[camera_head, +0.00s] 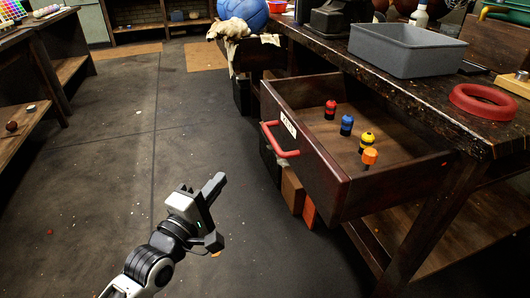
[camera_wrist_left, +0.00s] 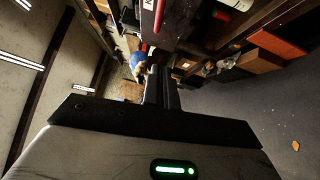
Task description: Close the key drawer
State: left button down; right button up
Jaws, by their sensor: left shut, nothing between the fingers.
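The key drawer (camera_head: 358,204) is dark wood and stands pulled out from under the workbench. It has a red handle (camera_head: 283,153) and a small white label on its front. Inside stand several pegs with red, blue, yellow and orange tops. My left gripper (camera_head: 217,182) is shut and empty, left of the drawer front and apart from the handle. In the left wrist view its fingers (camera_wrist_left: 161,88) are together, with part of the drawer's dark front (camera_wrist_left: 165,18) above them. My right gripper is in neither view.
The workbench (camera_head: 478,135) carries a grey tray (camera_head: 406,52) and a red ring (camera_head: 482,101). Boxes (camera_head: 292,188) stand under the drawer. A blue ball (camera_head: 243,12) and cloth are at the back. The floor (camera_head: 120,170) to the left is mostly clear.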

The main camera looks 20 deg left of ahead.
pick_arm(q)
jog(key=w+d+r+b, duration=0.1)
jog(key=w+d, duration=0.1)
jog(key=w, duration=0.4)
jog(key=w+d+r+n+b, duration=0.1)
jog(key=w+d, duration=0.1)
jog(key=w, duration=0.4)
jog(key=shift+w+d+r, duration=0.15)
jog(key=shift+w+d, duration=0.15)
jog(key=shift+w, duration=0.1)
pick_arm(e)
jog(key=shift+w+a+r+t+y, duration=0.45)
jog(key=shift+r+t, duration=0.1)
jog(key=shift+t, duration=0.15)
